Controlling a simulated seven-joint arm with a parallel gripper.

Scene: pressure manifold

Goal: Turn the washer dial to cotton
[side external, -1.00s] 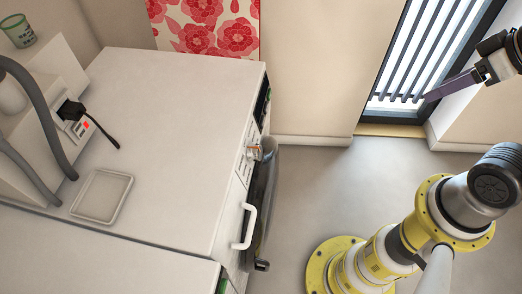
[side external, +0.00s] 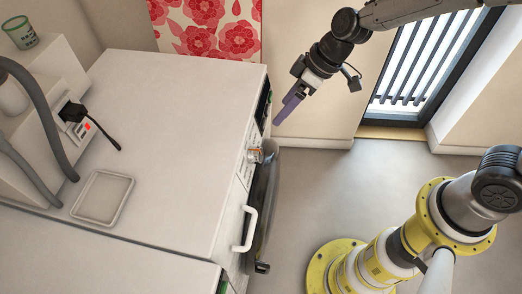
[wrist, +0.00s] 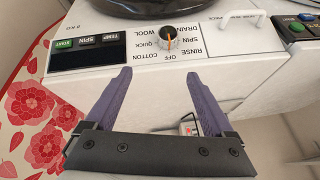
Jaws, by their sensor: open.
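The washer (side external: 180,130) is a white box with its front panel facing right in the side external view. Its dial (side external: 256,154) sticks out from that front. In the wrist view the dial (wrist: 169,42) is a dark knob with an orange pointer line, among upside-down labels such as OFF, COTTON, QUICK, WOOL, DRAIN, SPIN and RINSE. The COTTON label (wrist: 152,65) lies just left of OFF. My gripper (wrist: 158,80) has two purple fingers, open and empty, with the dial beyond the gap between them. In the side external view my gripper (side external: 277,122) is near the panel, apart from the dial.
START, SPIN and TEMP buttons (wrist: 86,41) sit left of the dial. A white handle (side external: 244,228) and the dark round door (side external: 264,205) project from the front. A tray (side external: 80,205) lies on top.

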